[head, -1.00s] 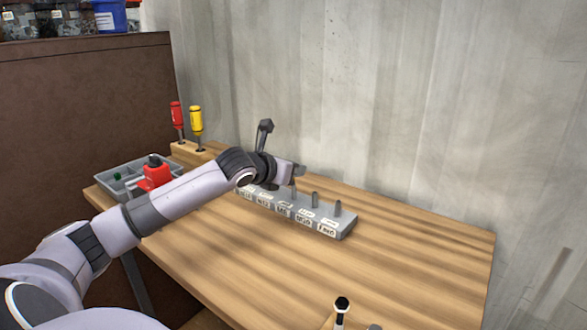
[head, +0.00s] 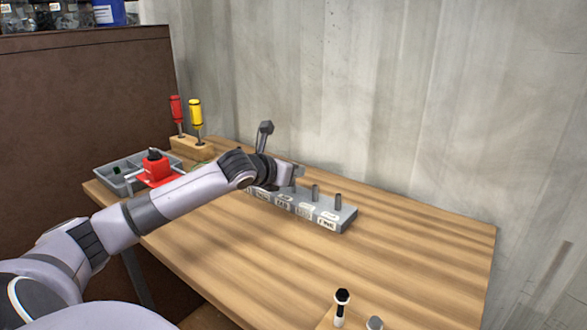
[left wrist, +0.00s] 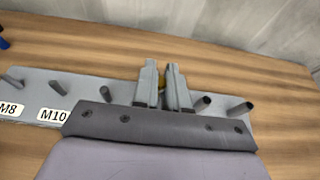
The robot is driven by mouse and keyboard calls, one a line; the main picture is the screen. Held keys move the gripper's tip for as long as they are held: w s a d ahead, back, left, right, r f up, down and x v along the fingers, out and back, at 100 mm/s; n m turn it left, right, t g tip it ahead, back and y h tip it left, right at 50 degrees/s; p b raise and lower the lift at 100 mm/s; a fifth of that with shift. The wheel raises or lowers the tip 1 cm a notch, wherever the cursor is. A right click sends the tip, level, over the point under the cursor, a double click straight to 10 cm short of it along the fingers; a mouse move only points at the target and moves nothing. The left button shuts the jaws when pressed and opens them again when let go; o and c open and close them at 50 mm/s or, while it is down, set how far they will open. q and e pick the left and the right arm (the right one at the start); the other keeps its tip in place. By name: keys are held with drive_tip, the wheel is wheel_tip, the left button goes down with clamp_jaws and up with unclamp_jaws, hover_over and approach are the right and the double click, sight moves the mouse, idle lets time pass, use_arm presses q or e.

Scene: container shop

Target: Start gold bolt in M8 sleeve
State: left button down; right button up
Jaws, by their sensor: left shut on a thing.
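My left gripper (left wrist: 162,90) is shut on the gold bolt (left wrist: 162,77), of which only a small gold patch shows between the fingers. In the head view the gripper (head: 298,172) is over the grey sleeve rack (head: 347,224), and the bolt cannot be made out there. In the left wrist view the sleeve by the M8 label (left wrist: 10,110), the M8 sleeve (left wrist: 13,81), stands near the left edge. It is well left of the fingers and apart from them. The bolt's lower end is hidden. My right gripper is not in view.
Other grey sleeves stand along the rack, including the M10 one (left wrist: 58,86). A red vise (head: 158,168), a grey tray (head: 115,180) and upright red (head: 176,109) and yellow (head: 196,116) tools are at left. A black-headed piece (head: 342,298) stands at the front. The table's right side is clear.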

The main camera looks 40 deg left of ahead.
use_arm(q)
drive_tip(key=shift+f, duration=0.6)
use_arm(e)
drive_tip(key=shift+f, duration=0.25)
use_arm(q)
drive_tip(key=c, duration=1.1)
unclamp_jaws()
drive_tip(key=shift+f, duration=0.1)
drive_tip(key=shift+r, duration=0.4)
drive_tip(key=shift+r+p, duration=0.45)
drive_tip(key=shift+p, duration=0.2)
drive_tip(key=shift+r+p, duration=0.35)
drive_tip(key=shift+p, duration=0.05)
wheel_tip(320, 180, up, 4)
drive_tip(key=p, duration=0.4)
drive_tip(key=shift+p, duration=0.35)
drive_tip(key=shift+f, duration=0.1)
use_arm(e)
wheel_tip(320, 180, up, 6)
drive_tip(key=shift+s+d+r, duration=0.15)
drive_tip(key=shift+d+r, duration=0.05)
